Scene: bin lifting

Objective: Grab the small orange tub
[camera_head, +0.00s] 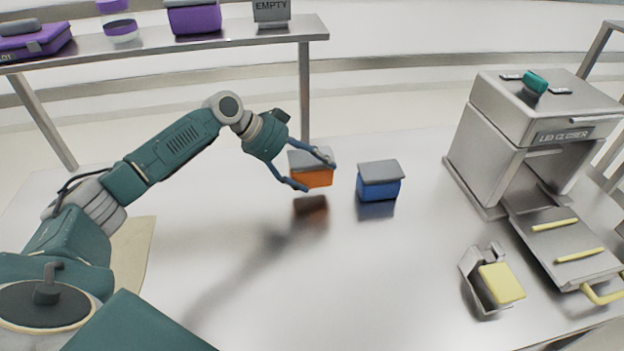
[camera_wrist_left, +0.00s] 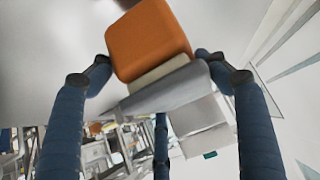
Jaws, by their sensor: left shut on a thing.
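The small orange tub (camera_head: 312,178) has a grey lid and is near the middle of the table in the head view. My left gripper (camera_head: 312,174) is shut on it, with its blue fingers on either side. The tub seems to be a little above the table, with its reflection below it. In the left wrist view the orange tub (camera_wrist_left: 148,42) fills the top, with its grey lid (camera_wrist_left: 160,90) towards me, between the fingers of the left gripper (camera_wrist_left: 152,70). My right gripper is not in view.
A blue tub (camera_head: 379,188) with a grey lid stands just right of the orange tub. A lid closer machine (camera_head: 490,130) stands at the right, with a grey and yellow holder (camera_head: 492,282) before it. A shelf (camera_head: 170,47) with purple containers runs along the back left. The table's middle front is clear.

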